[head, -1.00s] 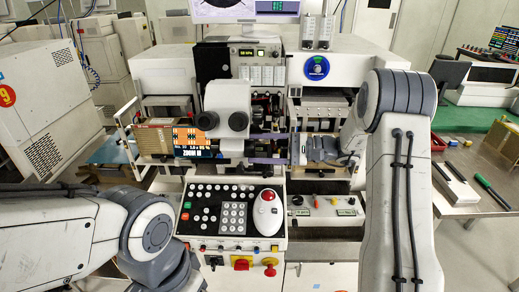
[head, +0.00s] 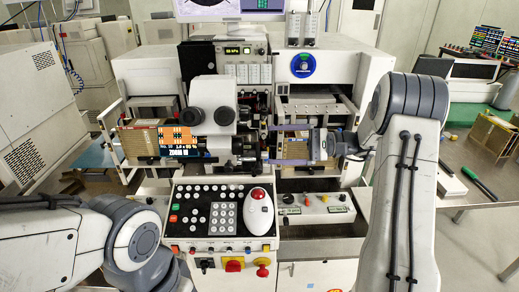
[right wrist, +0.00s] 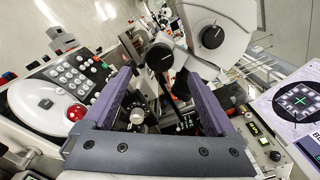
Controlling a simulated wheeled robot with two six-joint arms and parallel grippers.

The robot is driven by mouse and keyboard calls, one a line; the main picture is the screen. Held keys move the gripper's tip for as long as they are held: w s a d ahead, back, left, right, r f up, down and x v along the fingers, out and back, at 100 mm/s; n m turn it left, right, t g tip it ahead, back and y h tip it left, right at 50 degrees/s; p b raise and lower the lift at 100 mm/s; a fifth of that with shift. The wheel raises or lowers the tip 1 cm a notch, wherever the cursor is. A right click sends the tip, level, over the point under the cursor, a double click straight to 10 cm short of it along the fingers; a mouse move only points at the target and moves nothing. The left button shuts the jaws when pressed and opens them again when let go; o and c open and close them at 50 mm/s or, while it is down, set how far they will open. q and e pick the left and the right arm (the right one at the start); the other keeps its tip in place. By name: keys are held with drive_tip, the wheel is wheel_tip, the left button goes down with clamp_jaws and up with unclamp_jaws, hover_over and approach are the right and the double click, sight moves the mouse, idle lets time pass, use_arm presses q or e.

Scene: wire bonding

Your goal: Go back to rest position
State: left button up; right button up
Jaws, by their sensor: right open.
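The wire bonding machine (head: 345,75) stands in front of me, with its twin-eyepiece microscope (head: 205,88) in the middle. My right gripper (head: 268,145) reaches in from the right at the machine's front, beside the microscope. Its two purple fingers are apart. A brown slotted box (head: 295,149) shows between and behind them in the head view; I see no grip on it. In the right wrist view, nothing is held between the fingers of the gripper (right wrist: 158,75). My left arm crosses the lower left of the head view, with its gripper out of frame.
The control panel (head: 196,215) with keypad and trackball (head: 259,207) juts out below the gripper. Another brown box (head: 140,140) sits left of the microscope. A bench (head: 470,190) with a green-handled tool (head: 478,184) is at right. The microscope is close to the gripper.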

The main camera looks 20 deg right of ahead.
drive_tip(key=shift+v, duration=1.25)
